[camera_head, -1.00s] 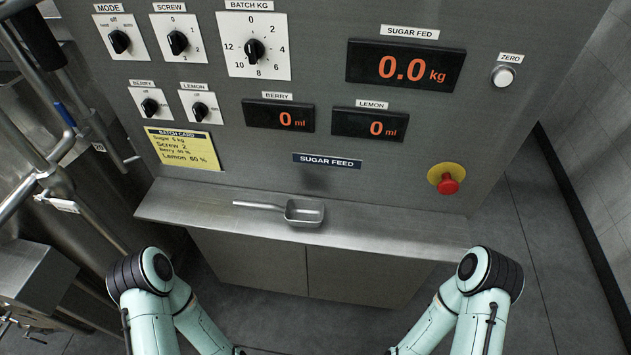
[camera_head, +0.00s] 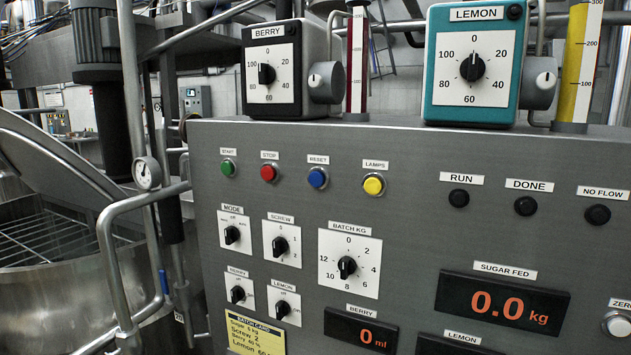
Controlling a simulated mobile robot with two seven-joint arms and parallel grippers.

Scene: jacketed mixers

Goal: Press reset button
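The reset button (camera_head: 317,178) is a round blue button in a metal ring, under a RESET label on the grey control panel (camera_head: 420,235). To its left are the red STOP button (camera_head: 268,173) and the green START button (camera_head: 228,168). To its right is the yellow LAMPS button (camera_head: 374,184). Nothing covers the reset button. Neither of my grippers is in view, so their state is hidden.
Mode (camera_head: 232,235), screw (camera_head: 280,246) and batch (camera_head: 347,266) knobs sit below the buttons. A black berry unit (camera_head: 268,78) and a teal lemon unit (camera_head: 470,75) stand on top. Metal pipes (camera_head: 110,240) and a steel vessel (camera_head: 60,270) are at the left.

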